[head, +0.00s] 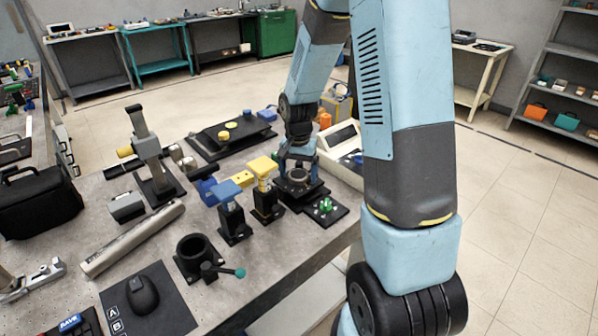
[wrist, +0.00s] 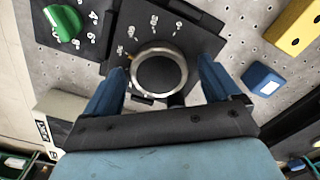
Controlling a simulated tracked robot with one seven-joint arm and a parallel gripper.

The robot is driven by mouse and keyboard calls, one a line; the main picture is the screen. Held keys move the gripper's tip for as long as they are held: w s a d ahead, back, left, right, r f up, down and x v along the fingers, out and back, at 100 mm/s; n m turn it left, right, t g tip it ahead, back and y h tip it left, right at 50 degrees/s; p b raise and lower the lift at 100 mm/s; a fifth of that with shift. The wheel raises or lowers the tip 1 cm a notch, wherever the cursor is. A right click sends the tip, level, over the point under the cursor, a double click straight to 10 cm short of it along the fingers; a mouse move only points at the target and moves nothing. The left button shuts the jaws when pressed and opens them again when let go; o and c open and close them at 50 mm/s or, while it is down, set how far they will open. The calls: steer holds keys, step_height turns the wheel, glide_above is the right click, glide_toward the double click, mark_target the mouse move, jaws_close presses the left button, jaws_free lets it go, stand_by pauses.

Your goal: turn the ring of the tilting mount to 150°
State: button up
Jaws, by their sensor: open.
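The tilting mount's ring (wrist: 136,88) is a metal ring around a dark round opening, on a black plate with white scale marks. In the head view the ring (head: 296,183) sits at the right part of the bench, below my gripper. My gripper (wrist: 162,68) is open, with one blue finger on each side of the ring and a visible gap. It also shows in the head view (head: 297,162), pointing down over the mount. I cannot tell how far above the ring the fingertips are. The scale numbers are too small and blurred to read surely.
A green knob (wrist: 62,22) on a black plate stands beside the mount. A blue block (wrist: 262,80) and a yellow block (wrist: 296,28) are on the right of the wrist view. Yellow and blue topped posts (head: 262,168) stand close left of the mount in the head view.

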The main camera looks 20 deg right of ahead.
steer(key=shift+c, duration=0.5)
steer(key=shift+d, duration=0.1)
steer(key=c, duration=1)
steer(key=shift+o, duration=0.2)
steer(key=n, duration=0.5)
steer(key=shift+n, duration=0.3)
steer(key=n, duration=0.6)
steer(key=o, duration=1.1)
steer(key=shift+c, duration=0.2)
